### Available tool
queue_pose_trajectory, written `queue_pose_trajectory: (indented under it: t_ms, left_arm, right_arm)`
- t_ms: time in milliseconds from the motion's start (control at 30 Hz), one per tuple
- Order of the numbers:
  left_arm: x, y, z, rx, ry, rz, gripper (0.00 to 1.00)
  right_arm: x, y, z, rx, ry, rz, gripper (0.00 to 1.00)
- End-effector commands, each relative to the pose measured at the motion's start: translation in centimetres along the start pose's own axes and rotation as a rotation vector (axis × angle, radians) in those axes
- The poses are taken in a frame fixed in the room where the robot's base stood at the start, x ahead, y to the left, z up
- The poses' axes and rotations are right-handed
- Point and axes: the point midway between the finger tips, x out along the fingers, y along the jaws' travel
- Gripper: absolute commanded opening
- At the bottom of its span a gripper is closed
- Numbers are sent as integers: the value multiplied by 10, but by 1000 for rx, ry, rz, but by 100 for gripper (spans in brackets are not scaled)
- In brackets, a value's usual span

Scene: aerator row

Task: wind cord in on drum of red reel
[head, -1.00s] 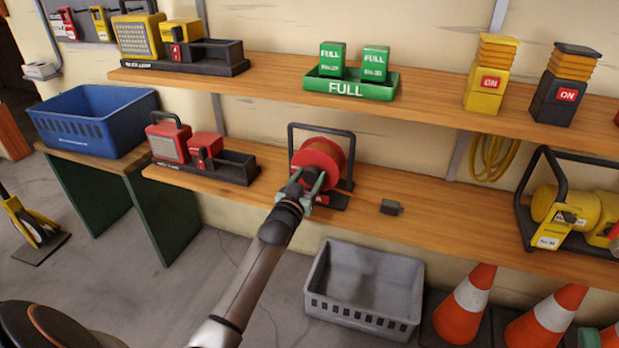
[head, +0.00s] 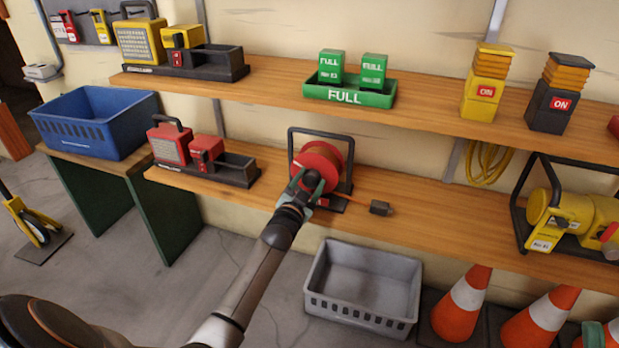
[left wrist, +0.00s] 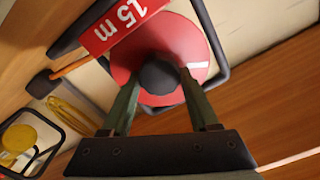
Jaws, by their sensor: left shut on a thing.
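The red reel (head: 322,160) stands on the lower shelf in a black frame, with brown-orange cord on its drum. A short length of orange cord runs right from it to a dark plug (head: 380,208) on the shelf. My left gripper (head: 307,184) is at the reel's front face. In the left wrist view its fingers (left wrist: 158,85) are shut on a dark round knob (left wrist: 158,77) on the red disc (left wrist: 130,65), which bears a white mark. A "15 m" label (left wrist: 118,22) shows beside it.
A red lamp and charger unit (head: 200,155) stands left of the reel. A yellow reel (head: 565,215) is at the right. A grey crate (head: 362,285) and traffic cones (head: 460,305) stand below the shelf. The upper shelf (head: 430,95) is above the reel.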

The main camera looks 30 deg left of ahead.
Motion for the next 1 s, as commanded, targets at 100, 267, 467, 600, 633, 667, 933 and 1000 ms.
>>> queue_pose_trajectory:
  t_ms: [100,267,467,600,633,667,933,1000]
  left_arm:
    - [0,0,0,111,-1,0,5]
    - [0,2,0,263,-1,0,5]
    - [0,3,1,453,-1,0,5]
    - [0,3,2,588,0,0,5]
    - [0,4,2,615,0,0,5]
    - [0,4,2,644,0,0,5]
    - [0,4,3,872,-1,0,5]
    - [0,4,3,921,-1,0,5]
  right_arm:
    - [2,1,-2,-3,-1,0,60]
    - [2,1,-3,-4,-2,1,60]
    - [2,1,-2,-4,-1,1,60]
    - [1,1,-1,-3,-2,2,60]
    - [0,1,-1,-2,-2,2,60]
    - [0,0,-1,-1,-2,2,60]
    - [-3,-1,2,6,-4,4,60]
    - [-3,-1,3,9,-4,5,60]
